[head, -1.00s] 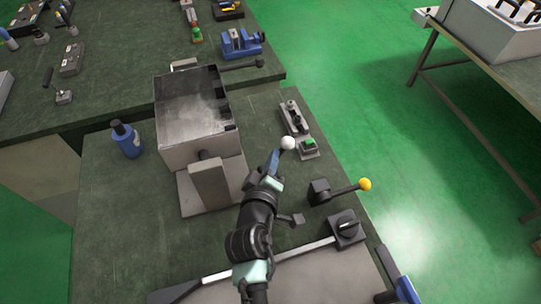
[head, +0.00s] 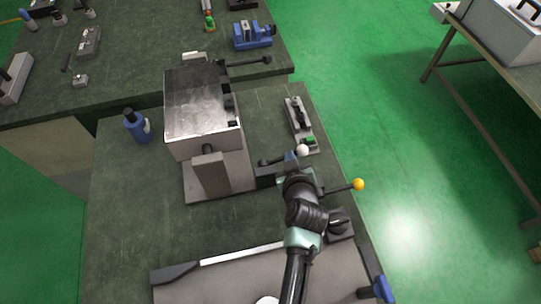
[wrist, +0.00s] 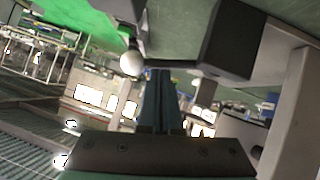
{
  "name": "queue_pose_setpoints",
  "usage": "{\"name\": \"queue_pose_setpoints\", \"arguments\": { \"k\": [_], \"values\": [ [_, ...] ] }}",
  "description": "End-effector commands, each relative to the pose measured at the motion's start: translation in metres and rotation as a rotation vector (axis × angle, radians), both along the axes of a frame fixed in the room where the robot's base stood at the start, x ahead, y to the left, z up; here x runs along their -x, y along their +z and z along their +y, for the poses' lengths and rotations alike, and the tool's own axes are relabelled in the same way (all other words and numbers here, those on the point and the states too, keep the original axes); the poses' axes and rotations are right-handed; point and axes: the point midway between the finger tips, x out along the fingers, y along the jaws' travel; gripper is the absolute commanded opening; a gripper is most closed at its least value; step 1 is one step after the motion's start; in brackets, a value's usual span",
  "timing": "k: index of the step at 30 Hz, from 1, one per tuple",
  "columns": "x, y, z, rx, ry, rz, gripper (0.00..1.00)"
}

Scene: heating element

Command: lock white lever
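The white ball knob (head: 302,150) of the white lever shows in the head view, right at the tip of my gripper (head: 291,160). My gripper and arm hide much of the lever below the knob. In the wrist view the white knob (wrist: 132,63) sits just left of my fingertips (wrist: 158,72), outside the fingers. The two bluish fingers lie close together with nothing visible between them. I cannot tell whether they touch the knob or its dark stem.
A lever with a yellow ball (head: 358,184) is close on the right of my arm. An open metal box (head: 203,145) stands to the left, with a blue bottle (head: 137,127) beyond it. A green-button panel (head: 300,122) lies just behind the knob.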

Motion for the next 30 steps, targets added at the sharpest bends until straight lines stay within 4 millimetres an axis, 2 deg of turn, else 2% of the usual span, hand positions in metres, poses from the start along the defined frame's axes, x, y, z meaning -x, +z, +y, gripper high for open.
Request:
{"name": "queue_pose_setpoints", "arguments": {
  "k": [1, 7, 30],
  "values": [
    [-0.001, -0.008, -0.003, -0.037, -0.003, 0.010, 0.00],
    [-0.003, -0.016, -0.007, -0.163, 0.001, 0.052, 0.00],
    [-0.004, -0.021, -0.011, -0.158, 0.001, 0.052, 0.00]
  ]
}}
